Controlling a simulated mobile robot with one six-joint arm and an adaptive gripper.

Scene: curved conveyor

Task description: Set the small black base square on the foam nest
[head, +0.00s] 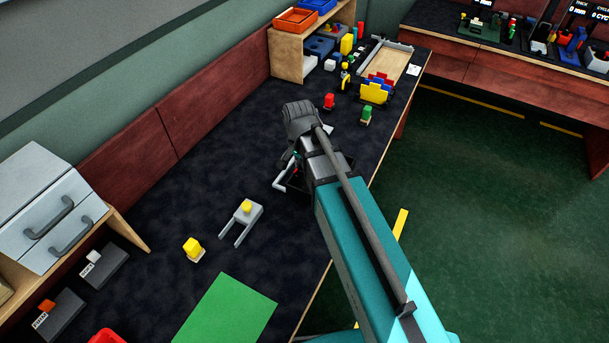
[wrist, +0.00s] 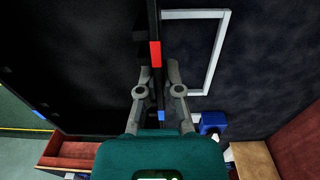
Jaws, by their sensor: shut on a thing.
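My gripper (head: 292,168) is over the dark bench, below the end of my arm, which hides much of it in the head view. In the wrist view its two fingers (wrist: 158,78) are closed on a thin black piece seen edge-on, which I take as the small black base (wrist: 153,20). It carries a red patch and a small blue patch. A black part also shows beside my gripper in the head view. A white square outline (wrist: 224,50) lies to the right of the fingers in the wrist view. I cannot pick out the foam nest for certain.
A grey forked fixture (head: 238,224) with a yellow knob and a yellow block (head: 193,247) stand left of my gripper. A green mat (head: 228,312) lies in front. Red (head: 328,101) and green (head: 366,114) pieces stand behind. The bench between is mostly clear.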

